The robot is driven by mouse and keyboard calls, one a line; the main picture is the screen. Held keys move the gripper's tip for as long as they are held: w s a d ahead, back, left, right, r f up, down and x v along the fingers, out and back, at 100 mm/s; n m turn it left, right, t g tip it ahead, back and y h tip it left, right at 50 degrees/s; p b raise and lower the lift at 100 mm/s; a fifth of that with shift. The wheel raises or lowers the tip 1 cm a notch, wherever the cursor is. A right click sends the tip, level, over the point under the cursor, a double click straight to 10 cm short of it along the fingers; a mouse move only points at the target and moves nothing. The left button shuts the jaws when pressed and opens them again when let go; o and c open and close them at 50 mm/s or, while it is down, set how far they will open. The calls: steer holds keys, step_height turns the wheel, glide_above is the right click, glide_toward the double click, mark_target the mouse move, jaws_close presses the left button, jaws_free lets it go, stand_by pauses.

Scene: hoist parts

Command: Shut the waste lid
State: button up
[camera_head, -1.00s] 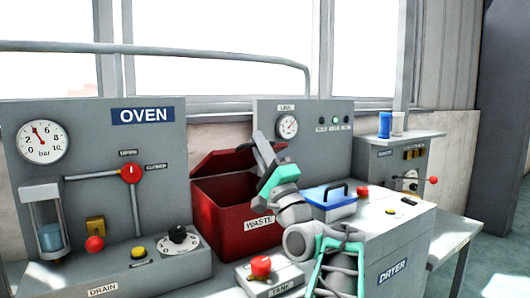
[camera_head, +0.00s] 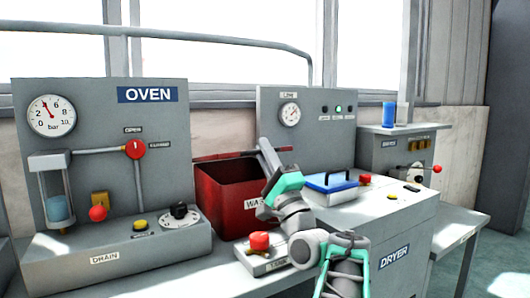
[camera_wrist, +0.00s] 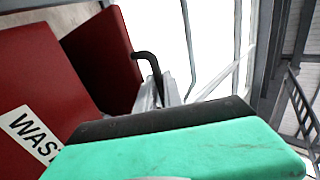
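The waste bin (camera_head: 222,205) is an open-topped dark red box on the bench, right of the oven panel. Its lid (camera_head: 240,155) shows as a thin red strip above the bin's back, nearly edge-on. In the wrist view the lid (camera_wrist: 103,60) is a raised red panel, apart from the front wall with the "WASTE" label (camera_wrist: 35,133). A black bent handle (camera_wrist: 148,65) stands out from the lid. My gripper (camera_head: 264,148) is at the bin's right side, close to the lid's right end. Contact and finger opening cannot be made out.
The tank box with a red knob (camera_head: 259,241) stands in front of the bin. A blue-lidded box (camera_head: 329,182) with a black handle is just right of my arm. The oven panel (camera_head: 90,130) is at left, the line panel (camera_head: 300,130) behind.

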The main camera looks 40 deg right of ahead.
steer(key=shift+o, duration=0.8)
